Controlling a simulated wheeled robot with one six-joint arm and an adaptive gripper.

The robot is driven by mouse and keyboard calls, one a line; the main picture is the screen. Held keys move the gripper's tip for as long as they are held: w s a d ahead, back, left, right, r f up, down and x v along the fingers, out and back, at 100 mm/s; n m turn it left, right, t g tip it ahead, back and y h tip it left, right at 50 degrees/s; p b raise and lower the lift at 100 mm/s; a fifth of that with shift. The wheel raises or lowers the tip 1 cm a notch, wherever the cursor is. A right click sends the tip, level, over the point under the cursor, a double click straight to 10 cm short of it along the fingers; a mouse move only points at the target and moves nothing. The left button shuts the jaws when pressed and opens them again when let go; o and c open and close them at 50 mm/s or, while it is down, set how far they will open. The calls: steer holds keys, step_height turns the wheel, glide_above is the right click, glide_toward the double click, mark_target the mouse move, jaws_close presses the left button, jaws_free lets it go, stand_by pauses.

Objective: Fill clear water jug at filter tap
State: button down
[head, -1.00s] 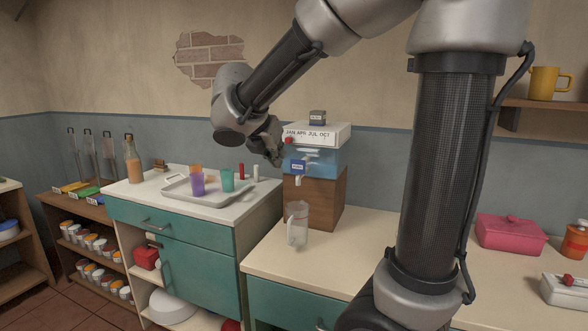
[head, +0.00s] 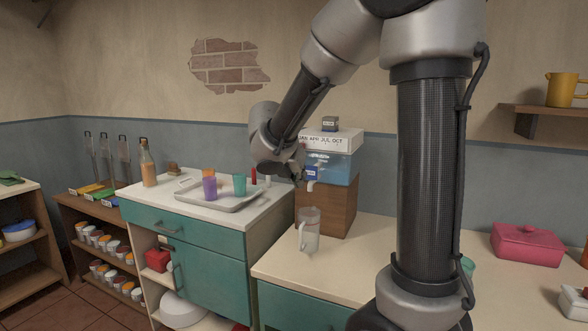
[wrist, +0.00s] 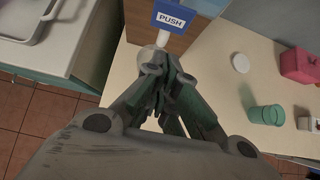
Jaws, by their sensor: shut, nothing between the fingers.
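The clear jug (head: 311,240) stands upright on the counter below the filter tap (head: 311,185), its handle toward the left; its water level is hard to tell. The filter dispenser (head: 341,168) is a clear tank of blue water with a white top, on a wooden block (head: 335,210). In the wrist view its blue PUSH lever (wrist: 172,17) shows above a white spout (wrist: 163,40). My gripper (head: 298,178) is shut and empty, close in front of the tap. In the wrist view its fingertips (wrist: 164,62) are just below the spout and partly cover the jug (wrist: 143,60).
A tray (head: 245,205) with purple, orange and teal cups is on the teal cabinet to the left. A pink box (head: 528,245) stands on the counter at right. A teal cup (wrist: 266,115) and white round lid (wrist: 240,63) lie right of my gripper. The counter's front is clear.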

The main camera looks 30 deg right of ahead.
mark_target(311, 174)
steer(key=w+d, duration=0.1)
steer(key=d, duration=0.1)
steer(key=w+d+f, duration=0.1)
steer(key=w+d, duration=0.1)
stand_by(0.3)
steer(key=shift+w+d, duration=0.4)
steer(key=shift+d, duration=0.1)
steer(key=shift+w+d+r, duration=0.15)
steer(key=shift+w+d, duration=0.15)
steer(key=shift+d+r, duration=0.1)
steer(key=shift+d, duration=0.1)
stand_by(3.1)
